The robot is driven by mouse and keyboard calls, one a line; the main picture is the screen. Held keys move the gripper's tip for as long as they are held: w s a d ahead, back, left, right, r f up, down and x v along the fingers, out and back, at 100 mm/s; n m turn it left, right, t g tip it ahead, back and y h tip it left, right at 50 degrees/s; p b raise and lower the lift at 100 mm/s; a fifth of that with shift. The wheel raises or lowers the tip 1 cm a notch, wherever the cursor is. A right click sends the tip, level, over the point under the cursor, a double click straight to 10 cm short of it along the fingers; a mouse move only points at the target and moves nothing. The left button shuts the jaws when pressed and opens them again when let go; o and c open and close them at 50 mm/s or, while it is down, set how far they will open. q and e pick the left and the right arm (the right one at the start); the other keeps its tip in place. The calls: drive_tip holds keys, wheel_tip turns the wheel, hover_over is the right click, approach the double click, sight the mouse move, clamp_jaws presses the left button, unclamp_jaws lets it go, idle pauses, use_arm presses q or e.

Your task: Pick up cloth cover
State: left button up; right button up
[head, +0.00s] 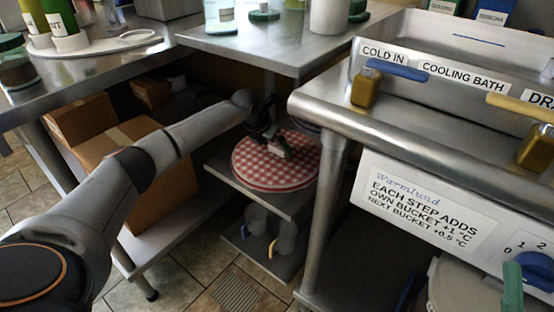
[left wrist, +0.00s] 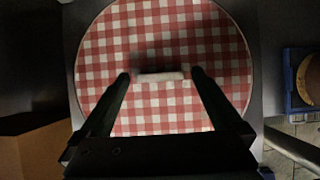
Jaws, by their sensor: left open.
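The cloth cover (head: 262,174) is a round red-and-white checked piece with a pale bar-shaped handle (left wrist: 160,77) on its middle. It lies on the upper shelf under the steel table in the head view. It fills much of the left wrist view (left wrist: 105,50). My left gripper (head: 280,148) is over the cover. In the left wrist view its open fingers (left wrist: 160,74) stand on either side of the handle, with a gap at each end. I cannot tell whether the fingertips touch the cover. My right gripper is not in view.
The steel shelf (head: 288,204) sits close under the table top (head: 270,50). Jugs (head: 286,236) stand on a lower shelf. Cardboard boxes (head: 165,195) are at left. The cooling bath (head: 440,100) with its steel leg (head: 325,200) stands close on the right.

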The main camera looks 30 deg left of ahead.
use_arm(q)
drive_tip(key=shift+w+f, duration=0.1)
drive_tip(key=c, duration=1.3)
